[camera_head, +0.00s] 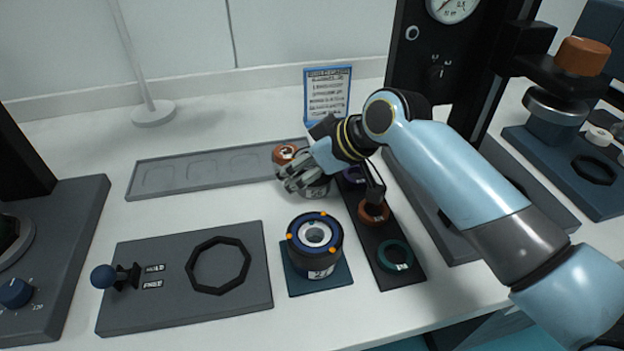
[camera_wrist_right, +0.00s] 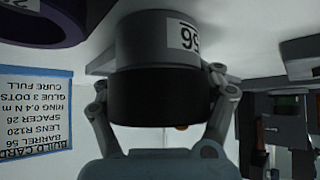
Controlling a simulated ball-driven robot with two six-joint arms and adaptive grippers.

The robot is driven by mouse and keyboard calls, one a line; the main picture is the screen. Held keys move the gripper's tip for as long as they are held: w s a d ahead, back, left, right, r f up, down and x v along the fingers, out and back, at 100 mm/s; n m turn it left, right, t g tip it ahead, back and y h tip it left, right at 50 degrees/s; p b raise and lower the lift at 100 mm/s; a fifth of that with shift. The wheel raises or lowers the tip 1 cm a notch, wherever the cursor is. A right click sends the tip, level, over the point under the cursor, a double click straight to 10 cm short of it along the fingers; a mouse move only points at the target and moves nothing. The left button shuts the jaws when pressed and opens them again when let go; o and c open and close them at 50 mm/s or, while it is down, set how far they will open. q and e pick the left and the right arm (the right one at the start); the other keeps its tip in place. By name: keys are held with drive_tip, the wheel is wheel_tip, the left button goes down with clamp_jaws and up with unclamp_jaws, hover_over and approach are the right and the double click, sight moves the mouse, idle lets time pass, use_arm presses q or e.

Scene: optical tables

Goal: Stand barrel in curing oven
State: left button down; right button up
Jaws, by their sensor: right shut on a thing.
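My right gripper (camera_head: 298,180) is shut on a dark and grey barrel with a white label (camera_head: 316,193), near the front of the grey tray. In the right wrist view its fingers straddle this barrel (camera_wrist_right: 160,70), whose label appears upside down and seems to read 56. Another dark barrel (camera_head: 315,262) stands upright on a blue mat, with a blue ring, a lens-like centre and orange dots on its rim. The curing oven cannot be told for sure; a dark unit with a blue knob (camera_head: 15,292) is cut off at the left edge. My left gripper is not in view.
A build card (camera_head: 327,95) stands behind my right gripper. A dark strip (camera_head: 408,272) holds coloured rings, including orange (camera_head: 373,213) and green (camera_head: 394,256). A grey plate (camera_head: 120,318) with an octagonal ring lies front left. A black press with a gauge (camera_head: 452,8) stands behind.

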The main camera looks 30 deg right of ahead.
drive_tip(key=shift+c, duration=0.6)
drive_tip(key=shift+r, duration=0.1)
drive_tip(key=shift+r, duration=0.1)
